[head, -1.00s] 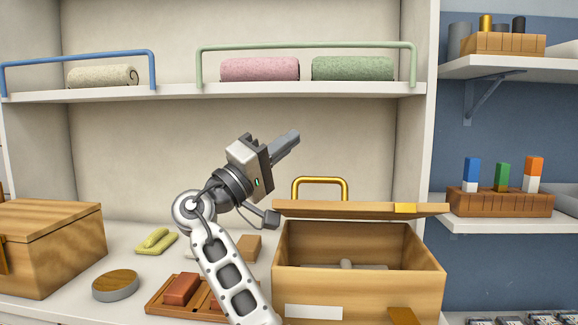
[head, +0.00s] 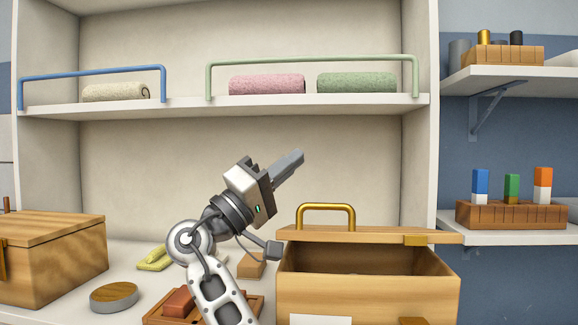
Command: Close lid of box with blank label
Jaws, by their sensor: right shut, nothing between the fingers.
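A wooden box (head: 368,300) with a blank white label (head: 320,320) on its front stands at the lower right. Its lid (head: 365,235) is raised and tilted above the back of the opening, with a gold handle (head: 326,211) on the far side. A dark gap shows between lid and front wall. My right gripper (head: 290,165) is up and left of the lid, apart from it, pointing up and right with its fingers shut and empty. My left gripper is not in view.
Another wooden box (head: 50,262), closed, stands at the left. A round wood-topped disc (head: 114,296), a yellow cloth (head: 153,258) and a tray with a reddish block (head: 180,302) lie on the counter. A shelf (head: 250,105) with rolled towels runs above.

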